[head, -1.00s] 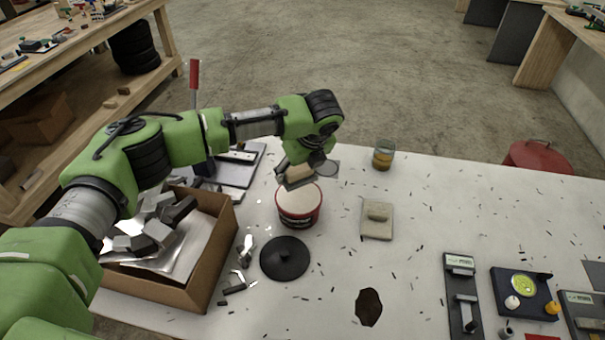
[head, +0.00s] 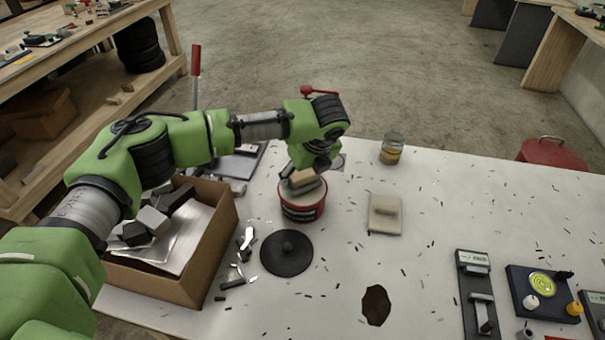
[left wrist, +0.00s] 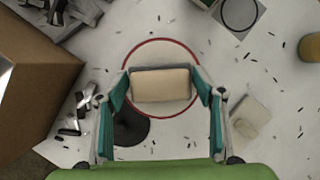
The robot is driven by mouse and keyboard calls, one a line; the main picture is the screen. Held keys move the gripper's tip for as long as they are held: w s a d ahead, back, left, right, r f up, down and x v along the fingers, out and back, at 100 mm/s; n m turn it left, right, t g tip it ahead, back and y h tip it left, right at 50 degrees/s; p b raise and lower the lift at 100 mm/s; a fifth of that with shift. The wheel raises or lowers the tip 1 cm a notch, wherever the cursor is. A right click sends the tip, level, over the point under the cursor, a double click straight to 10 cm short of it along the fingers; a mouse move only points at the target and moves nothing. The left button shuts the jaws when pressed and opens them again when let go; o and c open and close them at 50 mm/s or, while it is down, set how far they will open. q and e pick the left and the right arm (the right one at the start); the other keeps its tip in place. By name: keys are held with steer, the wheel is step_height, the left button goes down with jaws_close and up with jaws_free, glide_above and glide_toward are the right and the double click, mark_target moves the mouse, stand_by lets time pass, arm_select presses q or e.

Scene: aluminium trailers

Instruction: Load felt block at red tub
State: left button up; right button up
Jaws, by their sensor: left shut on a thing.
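The red tub (head: 303,212) stands upright on the white table, with a pale top inside its red rim. My left gripper (head: 300,183) is shut on the tan felt block (head: 304,178) over the tub's mouth. In the left wrist view the felt block (left wrist: 160,84) lies between the two fingers, and the tub's red rim (left wrist: 160,40) circles it. I cannot tell whether the block touches the tub's pale contents. My right gripper is not in view.
A cardboard box (head: 222,245) with metal pieces stands left of the tub. A black round lid (head: 287,262) lies in front. A beige pad with a handle (head: 385,222) and a glass jar (head: 392,150) are to the right. Metal scraps lie between box and lid.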

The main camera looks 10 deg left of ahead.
mark_target(302, 173)
arm_select(q)
steer(key=shift+f, duration=0.55)
stand_by(0.7)
steer(key=shift+s+f+p, duration=0.2)
steer(key=shift+p, duration=0.25)
stand_by(2.1)
steer(key=r+p, duration=0.3)
steer(key=p, duration=0.1)
steer(key=r+p, duration=0.4)
steer(key=shift+w+r, duration=0.2)
steer(key=shift+r, duration=0.05)
steer(key=shift+f, duration=0.1)
stand_by(0.5)
stand_by(0.3)
